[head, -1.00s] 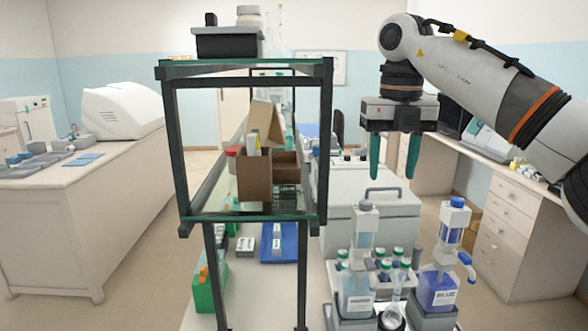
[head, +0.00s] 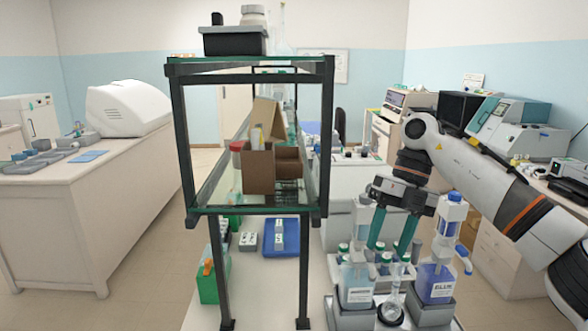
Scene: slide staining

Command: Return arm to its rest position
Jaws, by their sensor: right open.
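My right gripper (head: 392,232) is in the head view, right of centre, pointing down with its two green fingers apart. It is open and nothing shows between the fingers. The fingers appear behind and between two dispenser bottles: a pale-blue one (head: 357,286) on the left and a dark-blue one (head: 436,282) on the right. I cannot tell whether the fingers touch anything there. My left gripper is not in view.
A glass shelf on a dark frame (head: 177,135) stands in the centre with an open cardboard box (head: 258,172) on it. Below are a blue tray (head: 268,243) and a green box (head: 207,287). Small bottles and a flask (head: 391,309) stand near the dispensers. Floor is clear at left.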

